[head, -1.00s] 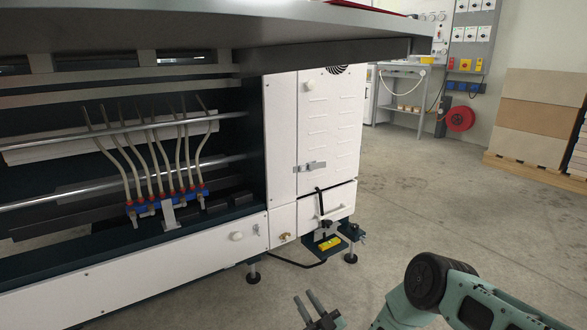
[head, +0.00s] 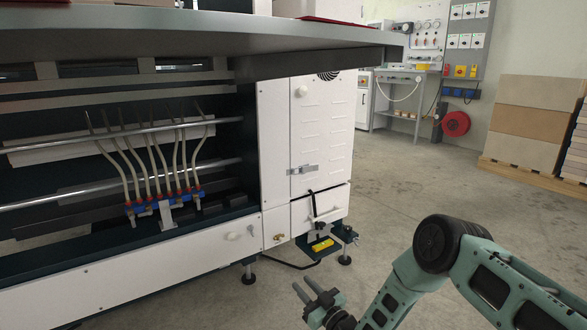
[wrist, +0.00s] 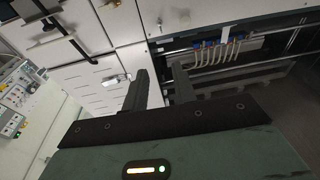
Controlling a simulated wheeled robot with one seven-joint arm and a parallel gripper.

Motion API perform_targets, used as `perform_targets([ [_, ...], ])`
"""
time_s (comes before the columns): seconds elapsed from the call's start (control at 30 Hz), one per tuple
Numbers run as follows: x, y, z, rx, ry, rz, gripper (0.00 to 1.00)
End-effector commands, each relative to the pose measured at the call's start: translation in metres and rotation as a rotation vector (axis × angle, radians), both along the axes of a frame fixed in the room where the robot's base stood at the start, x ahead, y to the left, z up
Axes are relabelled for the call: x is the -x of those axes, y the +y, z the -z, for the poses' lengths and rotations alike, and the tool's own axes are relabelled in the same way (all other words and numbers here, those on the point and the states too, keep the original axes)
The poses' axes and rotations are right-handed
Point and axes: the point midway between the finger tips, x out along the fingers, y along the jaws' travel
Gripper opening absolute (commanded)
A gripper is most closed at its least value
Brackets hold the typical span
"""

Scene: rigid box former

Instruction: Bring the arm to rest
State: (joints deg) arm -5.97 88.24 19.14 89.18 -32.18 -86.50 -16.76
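My gripper (head: 305,292) is at the bottom of the head view, in front of the box former's lower body, over open floor. Its two fingers stand apart with a gap between them. The wrist view shows the same two fingers (wrist: 160,88) parted, with nothing held between them. My teal arm (head: 420,275) rises from the gripper to a dark elbow joint and runs off to the lower right.
The box former's white cabinet (head: 322,130) and lower panel (head: 150,280) stand ahead and left, under a grey tabletop (head: 150,22). Stacked boards (head: 530,125) stand at right. Concrete floor (head: 400,190) between is clear.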

Motion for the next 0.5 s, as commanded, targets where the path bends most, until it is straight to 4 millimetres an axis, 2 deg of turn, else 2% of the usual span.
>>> perform_targets([
  [0.17, -0.02, -0.011, -0.03, 0.114, 0.102, -0.007, 0.27],
  [0.27, -0.028, -0.027, -0.051, 0.205, 0.193, 0.001, 0.27],
  [0.37, -0.03, -0.05, -0.072, 0.297, 0.301, 0.027, 0.27],
  [0.5, -0.019, -0.091, -0.101, 0.407, 0.458, 0.087, 0.27],
])
